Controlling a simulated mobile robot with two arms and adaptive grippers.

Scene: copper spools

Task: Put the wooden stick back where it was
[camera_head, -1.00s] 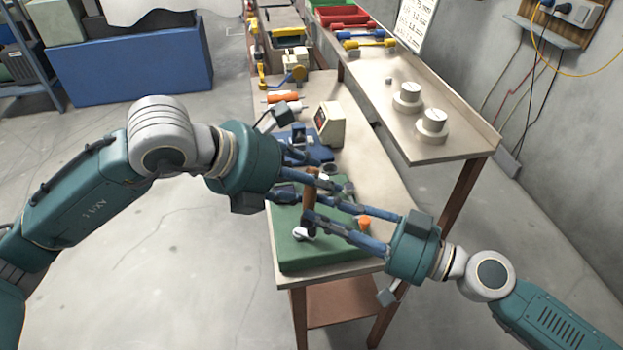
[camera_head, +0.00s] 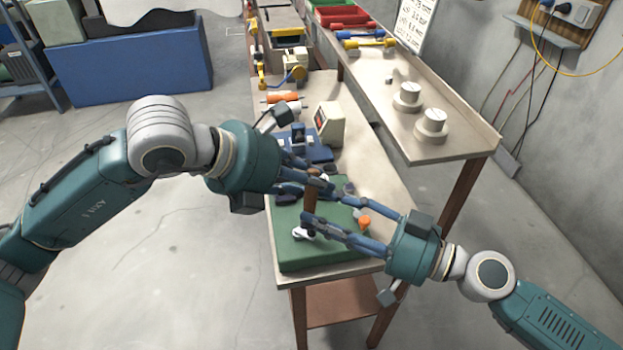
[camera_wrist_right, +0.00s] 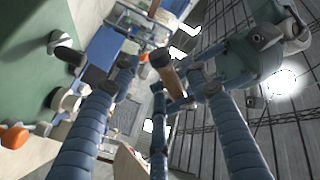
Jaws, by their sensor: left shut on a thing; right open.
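The wooden stick (camera_head: 311,199) is brown and stands roughly upright above the green block (camera_head: 300,262) at the near end of the bench. My left gripper (camera_head: 322,181) is shut on its upper part, and the fingers hide its top. My right gripper (camera_head: 312,212) is open, its fingers close beside the lower part of the stick. In the right wrist view, the stick (camera_wrist_right: 172,78) shows between the spread fingers of my right gripper (camera_wrist_right: 165,82); I cannot tell if they touch it. The stick's lower end is not clearly visible.
A white knob (camera_head: 302,233) and an orange piece (camera_head: 364,223) sit on the green block near the fingers. Behind are a blue fixture (camera_head: 316,152) and a cream box with a dark display (camera_head: 330,122). The raised shelf at right bears white spools (camera_head: 431,126).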

